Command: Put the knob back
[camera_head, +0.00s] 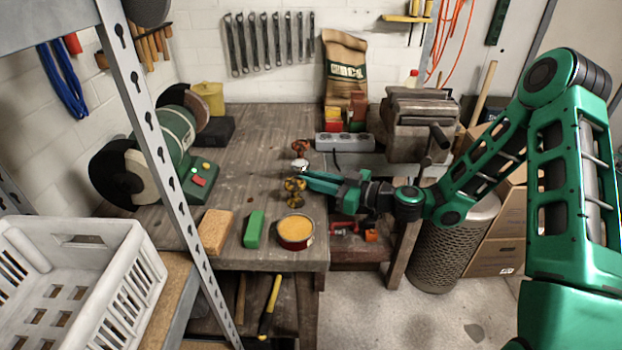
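My gripper (304,174) reaches in from the right, low over the right part of the wooden workbench, with its green fingers pointing left. A small silvery rounded piece (300,165), possibly the knob, is right at the fingertips. A small red-orange piece (301,148) shows just behind it, and a yellow brass-coloured piece (295,190) just in front. The pieces are too small to tell which is the knob or whether they are joined. I cannot tell whether the fingers are closed on anything.
A round yellow-topped tin (295,231), a green block (254,229) and a tan block (216,231) lie at the bench front. A bench grinder (172,145) stands left. The bench middle is clear.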

